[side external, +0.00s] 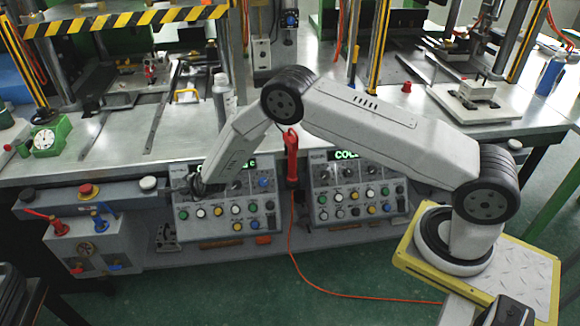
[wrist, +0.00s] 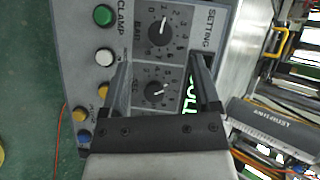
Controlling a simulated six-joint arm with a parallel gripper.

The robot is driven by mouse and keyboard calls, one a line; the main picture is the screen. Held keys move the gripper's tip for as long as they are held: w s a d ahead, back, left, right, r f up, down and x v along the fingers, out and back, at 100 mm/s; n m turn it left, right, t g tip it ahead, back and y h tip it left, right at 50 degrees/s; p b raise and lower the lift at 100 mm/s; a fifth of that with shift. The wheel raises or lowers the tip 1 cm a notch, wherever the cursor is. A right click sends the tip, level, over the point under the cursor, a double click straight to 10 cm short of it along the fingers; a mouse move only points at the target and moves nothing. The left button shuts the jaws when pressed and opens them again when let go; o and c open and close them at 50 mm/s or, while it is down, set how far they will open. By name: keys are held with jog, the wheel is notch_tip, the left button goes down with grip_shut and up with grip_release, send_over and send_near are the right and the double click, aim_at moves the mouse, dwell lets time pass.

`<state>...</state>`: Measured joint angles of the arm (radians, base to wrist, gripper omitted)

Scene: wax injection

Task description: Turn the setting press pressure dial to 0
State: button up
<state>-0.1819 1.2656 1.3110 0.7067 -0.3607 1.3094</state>
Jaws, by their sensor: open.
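The setting press panel (side external: 228,211) is the left of two control panels in the side view. In the wrist view it appears turned sideways, with the word SETTING along its edge. The pressure dial (wrist: 159,32), a black knob beside the word BAR, has a white pointer line and a numbered scale; the number it points at is too small to read surely. A second black dial (wrist: 156,92) lies below it in the wrist view, between my fingers. My gripper (wrist: 160,60) is open and empty, over the panel. In the side view my gripper (side external: 197,187) hides the panel's left part.
Buttons, including a green one (wrist: 103,15) and a white one (wrist: 104,57), sit beside the dials. A lit green display (wrist: 190,98) is by the right finger. A red-handled tool (side external: 291,158) hangs between the panels. The second control panel (side external: 358,202) is to the right.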

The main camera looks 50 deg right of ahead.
aim_at(185, 192)
jog(key=shift+s+r, duration=0.25)
jog(key=shift+s, duration=0.05)
dwell(0.4)
jog(key=n+g, duration=0.1)
jog(key=d+r+n+y, duration=0.1)
jog(key=n, duration=0.1)
jog(key=w+n+g+y, duration=0.1)
jog(key=n, duration=0.1)
jog(key=shift+w+d+r+g, duration=0.1)
jog(key=shift+d+r+g, duration=0.1)
jog(key=shift+r+g, duration=0.1)
jog(key=shift+w+f, duration=0.15)
jog(key=shift+f, duration=0.05)
jog(key=shift+x, duration=3.6)
jog(key=shift+f, duration=0.1)
